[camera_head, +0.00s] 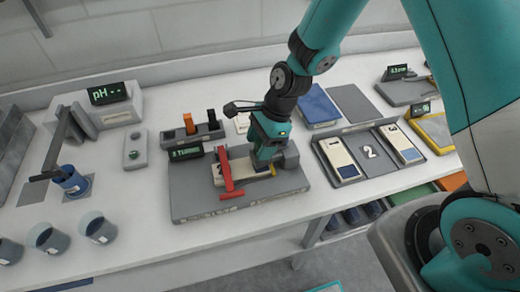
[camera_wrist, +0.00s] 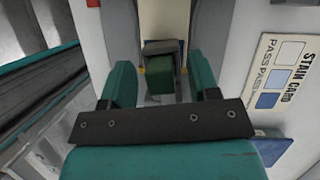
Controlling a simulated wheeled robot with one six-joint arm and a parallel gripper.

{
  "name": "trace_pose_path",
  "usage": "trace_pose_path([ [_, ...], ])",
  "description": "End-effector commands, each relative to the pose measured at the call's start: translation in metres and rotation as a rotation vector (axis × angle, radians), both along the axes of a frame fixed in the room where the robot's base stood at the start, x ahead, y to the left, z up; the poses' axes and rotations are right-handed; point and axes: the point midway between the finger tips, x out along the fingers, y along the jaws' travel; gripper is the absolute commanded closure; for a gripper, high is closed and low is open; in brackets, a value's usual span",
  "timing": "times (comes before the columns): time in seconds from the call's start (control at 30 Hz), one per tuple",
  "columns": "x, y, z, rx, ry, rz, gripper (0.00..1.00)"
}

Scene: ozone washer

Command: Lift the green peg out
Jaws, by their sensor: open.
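The green peg (camera_wrist: 166,78) shows in the wrist view as a dark green block with a grey-brown top. It stands between the two teal fingers of my gripper (camera_wrist: 160,74), with a visible gap on each side. In the head view my gripper (camera_head: 265,158) points down over a cream block (camera_head: 228,178) on a grey platform (camera_head: 205,203). The peg is hidden behind my gripper there. I cannot tell how deep the peg sits.
A red lever (camera_head: 226,170) stands just left of my gripper. A holder (camera_head: 212,133) with an orange and a black piece is behind. A stain card (camera_wrist: 275,75) shows in the wrist view.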

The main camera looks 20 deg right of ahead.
Motion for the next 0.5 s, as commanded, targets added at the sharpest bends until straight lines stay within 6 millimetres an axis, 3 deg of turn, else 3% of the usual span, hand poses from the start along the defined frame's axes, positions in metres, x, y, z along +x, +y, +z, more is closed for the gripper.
trace_pose_path([
  [0.17,0.0002,0.0000,-0.0002,0.000,0.000,0.000,0.45],
  [0.4,0.0001,-0.0002,-0.0001,0.000,0.000,0.000,1.00],
  [0.5,0.0002,-0.0001,0.0001,0.000,0.000,0.000,1.00],
])
